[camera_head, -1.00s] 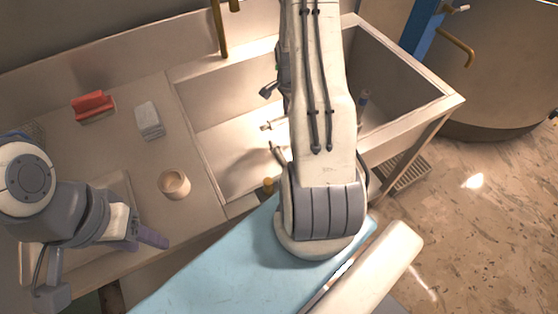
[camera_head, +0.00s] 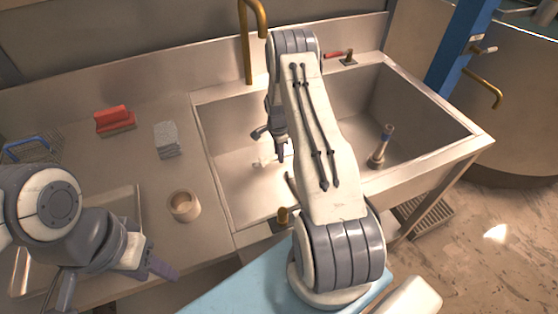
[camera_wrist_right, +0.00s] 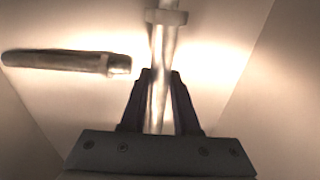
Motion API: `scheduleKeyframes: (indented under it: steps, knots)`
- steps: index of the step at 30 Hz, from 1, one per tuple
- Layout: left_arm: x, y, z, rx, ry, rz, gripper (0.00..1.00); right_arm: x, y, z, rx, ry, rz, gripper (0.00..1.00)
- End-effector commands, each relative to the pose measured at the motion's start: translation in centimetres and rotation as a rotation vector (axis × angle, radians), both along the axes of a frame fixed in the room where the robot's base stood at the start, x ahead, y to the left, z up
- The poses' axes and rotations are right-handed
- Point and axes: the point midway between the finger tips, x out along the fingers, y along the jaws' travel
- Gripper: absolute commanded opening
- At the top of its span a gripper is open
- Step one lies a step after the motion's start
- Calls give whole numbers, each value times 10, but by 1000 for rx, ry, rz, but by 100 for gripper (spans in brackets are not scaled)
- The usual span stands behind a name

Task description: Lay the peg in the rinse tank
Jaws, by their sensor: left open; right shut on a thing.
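The rinse tank (camera_head: 225,206) is a wide pale basin sunk in the bench; my right arm crosses over its middle. My right gripper (camera_head: 284,158) points down inside the tank, small and partly hidden by the arm. In the right wrist view the right gripper (camera_wrist_right: 160,105) is shut on a metallic peg (camera_wrist_right: 163,45), a slim shaft with a wider collar. A second rod (camera_wrist_right: 62,61) shows left of it, apart from the fingers. My left gripper (camera_head: 160,268) is open and empty over the bench at the lower left.
A gold tap (camera_head: 246,45) rises behind. A red brush (camera_head: 115,120), a grey sponge (camera_head: 167,140) and a beige ring (camera_head: 184,206) lie on the left bench. A wire rack (camera_head: 38,148) is further left.

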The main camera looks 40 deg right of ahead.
Motion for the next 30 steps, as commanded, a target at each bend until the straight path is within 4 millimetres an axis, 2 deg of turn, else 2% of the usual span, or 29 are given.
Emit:
scheduleKeyframes:
  steps: [2,10,23,24,25,26,30]
  knots:
    - [0,0,1,0,0,0,50,3,1,-3,0,0,-1,0]
    - [0,0,6,0,0,0,50,3,1,-39,0,1,-1,0]
    - [0,0,0,0,0,0,50,3,0,-47,0,-2,-1,0]
    - [0,0,2,0,0,0,50,3,1,-45,0,-1,-1,45]
    - [0,0,3,0,0,0,50,3,1,-45,0,-1,-1,56]
    - [0,0,3,0,0,0,50,3,1,-45,0,-1,0,60]
    - [0,0,3,0,0,0,50,3,1,-45,0,-1,0,60]
